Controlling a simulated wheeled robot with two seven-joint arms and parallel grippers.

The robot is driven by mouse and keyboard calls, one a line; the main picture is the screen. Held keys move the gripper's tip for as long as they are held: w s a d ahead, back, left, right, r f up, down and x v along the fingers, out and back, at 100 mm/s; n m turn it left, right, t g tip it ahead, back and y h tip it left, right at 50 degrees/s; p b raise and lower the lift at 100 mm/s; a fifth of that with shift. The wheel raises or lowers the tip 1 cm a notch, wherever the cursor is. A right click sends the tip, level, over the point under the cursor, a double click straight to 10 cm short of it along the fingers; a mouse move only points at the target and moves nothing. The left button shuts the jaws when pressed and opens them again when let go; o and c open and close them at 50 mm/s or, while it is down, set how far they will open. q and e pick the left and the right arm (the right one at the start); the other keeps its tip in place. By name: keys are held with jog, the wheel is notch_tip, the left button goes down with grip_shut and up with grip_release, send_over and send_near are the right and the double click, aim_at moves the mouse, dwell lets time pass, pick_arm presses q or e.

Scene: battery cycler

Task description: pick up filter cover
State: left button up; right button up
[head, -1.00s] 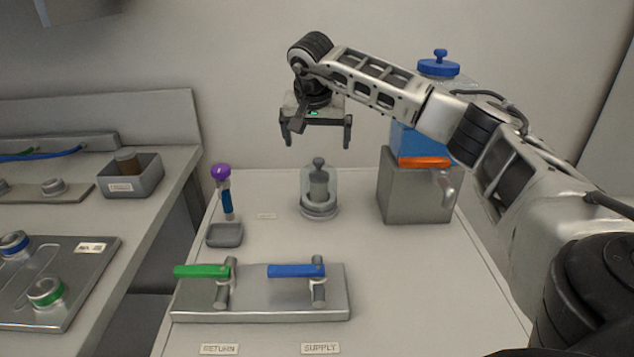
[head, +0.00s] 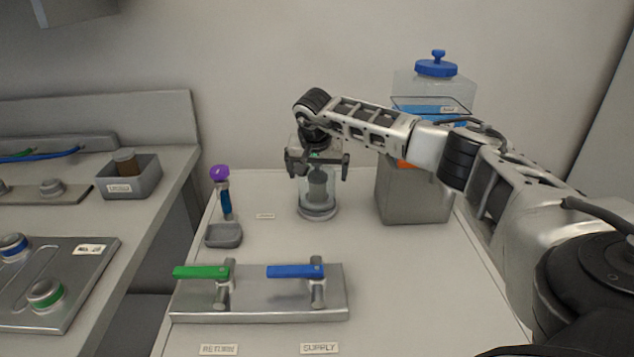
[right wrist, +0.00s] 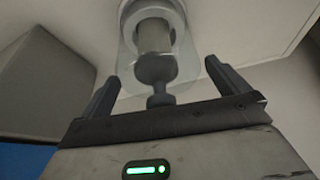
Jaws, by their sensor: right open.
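The filter cover (head: 305,197) is a clear cylinder with a grey knob on top, standing upright around a grey filter on a round base on the white bench. In the right wrist view the filter cover (right wrist: 127,58) sits just past the fingers, its grey knob (right wrist: 157,84) between them. My right gripper (head: 317,176) is open, pointing down around the top of the cover; in the head view its palm hides the knob. In the right wrist view my right gripper (right wrist: 160,82) shows a gap on both sides of the knob. My left gripper is not in view.
A grey block (head: 412,195) with a blue-lidded container (head: 436,68) stands right of the cover. A valve plate with a green handle (head: 201,272) and a blue handle (head: 295,271) lies in front. A purple-topped tool (head: 220,172) stands in a small grey tray (head: 223,236) to the left.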

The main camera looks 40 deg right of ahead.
jog(key=c, duration=0.9)
jog(key=shift+o, duration=0.2)
notch_tip(320, 180, up, 9)
jog(key=shift+r, duration=0.1)
notch_tip(320, 180, up, 2)
jog(key=p, duration=0.3)
jog(key=shift+r, duration=0.25)
jog(key=shift+r+p, duration=0.2)
jog(key=shift+p, duration=0.4)
jog(key=shift+f, duration=0.1)
notch_tip(320, 180, down, 2)
jog(key=shift+b, duration=1.05)
jog(key=shift+f, duration=0.85)
jog(key=shift+f+b, duration=1.15)
jog(key=shift+f, duration=1.85)
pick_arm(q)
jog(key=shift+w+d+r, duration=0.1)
pick_arm(e)
jog(key=shift+f, duration=0.65)
